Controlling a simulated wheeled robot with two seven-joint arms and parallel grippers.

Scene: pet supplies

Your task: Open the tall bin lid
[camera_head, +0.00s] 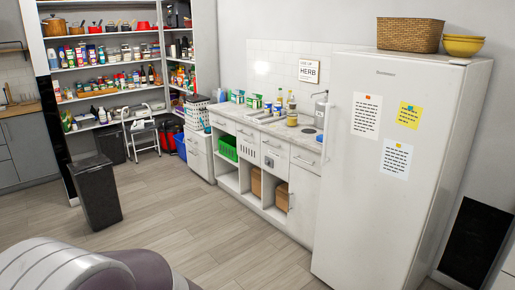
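A tall dark grey bin (99,198) stands upright on the wooden floor at the left, in front of the pantry shelves. Its lid (90,163) appears closed on top. No gripper touches the bin. Neither of my grippers shows in the head view.
A white fridge (395,180) stands at the right, with a counter (277,131) running back from it. Pantry shelves (107,68) and a small step stool (141,130) are behind the bin. The floor (185,215) between bin and counter is clear.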

